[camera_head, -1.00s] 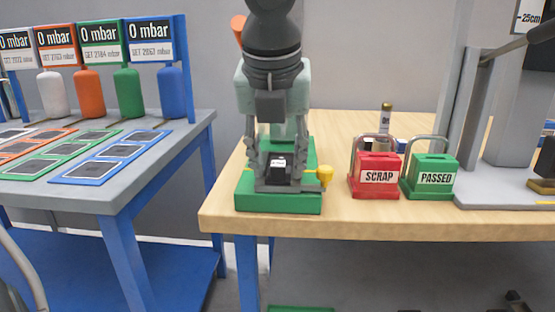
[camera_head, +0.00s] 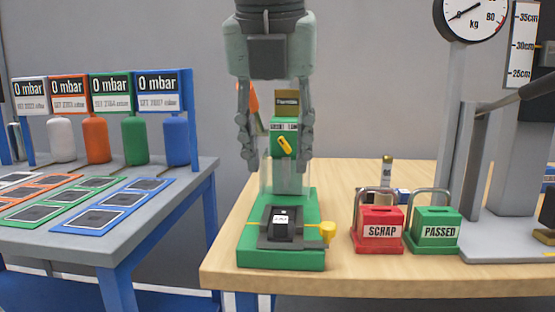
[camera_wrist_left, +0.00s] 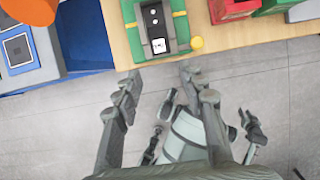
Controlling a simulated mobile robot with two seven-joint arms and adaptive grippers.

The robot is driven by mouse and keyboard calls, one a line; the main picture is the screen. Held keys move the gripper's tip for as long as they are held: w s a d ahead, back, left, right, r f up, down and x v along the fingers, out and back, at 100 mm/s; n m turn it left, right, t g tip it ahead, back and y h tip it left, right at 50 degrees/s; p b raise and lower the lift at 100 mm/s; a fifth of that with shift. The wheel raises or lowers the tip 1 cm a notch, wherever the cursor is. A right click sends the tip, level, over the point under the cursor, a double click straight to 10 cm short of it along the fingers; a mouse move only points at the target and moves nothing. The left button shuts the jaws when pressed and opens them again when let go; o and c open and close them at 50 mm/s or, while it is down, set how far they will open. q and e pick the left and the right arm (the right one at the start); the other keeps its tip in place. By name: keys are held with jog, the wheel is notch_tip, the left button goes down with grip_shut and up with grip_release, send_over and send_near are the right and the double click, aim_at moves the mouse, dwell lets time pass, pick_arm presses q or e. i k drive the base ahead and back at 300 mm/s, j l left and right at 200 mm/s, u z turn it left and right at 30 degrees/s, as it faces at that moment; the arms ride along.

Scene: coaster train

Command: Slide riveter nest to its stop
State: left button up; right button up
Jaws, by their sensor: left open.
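The riveter is a green machine (camera_head: 290,140) with a green base (camera_head: 283,260) near the front edge of the wooden table. Its dark nest (camera_head: 262,240) sits at the front of the base and carries a black block (camera_head: 281,224) with a white label. A yellow knob (camera_head: 327,233) sticks out at the nest's right side. My left gripper (camera_head: 278,162) is open and empty, pointing down above the base, in front of the riveter's upright body. In the left wrist view the nest (camera_wrist_left: 161,48) is beyond the open fingers (camera_wrist_left: 155,90). My right gripper is not in view.
A red SCRAP box (camera_head: 378,245) and a green PASSED box (camera_head: 434,244) stand right of the riveter. A press with a dial gauge (camera_head: 470,16) is at the far right. A grey table (camera_head: 150,222) with coloured cards and bottles stands left, across a gap.

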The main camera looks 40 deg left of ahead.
aim_at(328, 230)
jog(key=k, duration=1)
